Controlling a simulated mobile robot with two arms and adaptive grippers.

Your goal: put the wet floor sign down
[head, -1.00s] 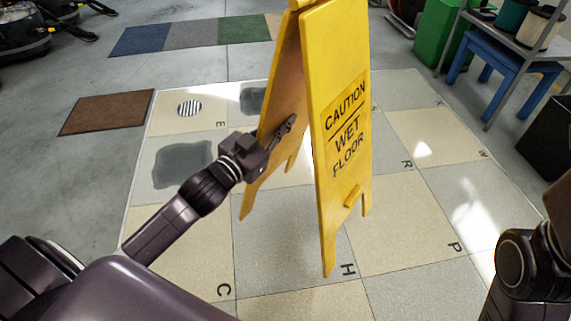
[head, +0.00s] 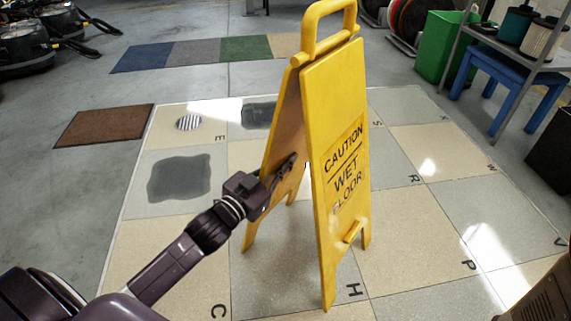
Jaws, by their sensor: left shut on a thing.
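The yellow wet floor sign (head: 334,95) stands upright in the middle of the head view, its two panels spread like an A. Its loop handle is at the top, and the "CAUTION WET FLOOR" panel faces right and toward me. My left gripper (head: 282,173) is shut on the sign's left panel, at about mid-height. The fingertips partly go behind that panel's edge. The sign's feet are over the lettered tiles near the letter H; I cannot tell whether they touch the floor. My right gripper is out of view; only part of my right arm shows at the lower right.
The tiled floor area (head: 425,235) has bare tiles right of the sign. A dark wet patch (head: 180,176) and a round drain (head: 189,123) lie left. A brown mat (head: 103,126) is beyond. A green bin (head: 440,48) and blue stool (head: 515,75) stand at back right.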

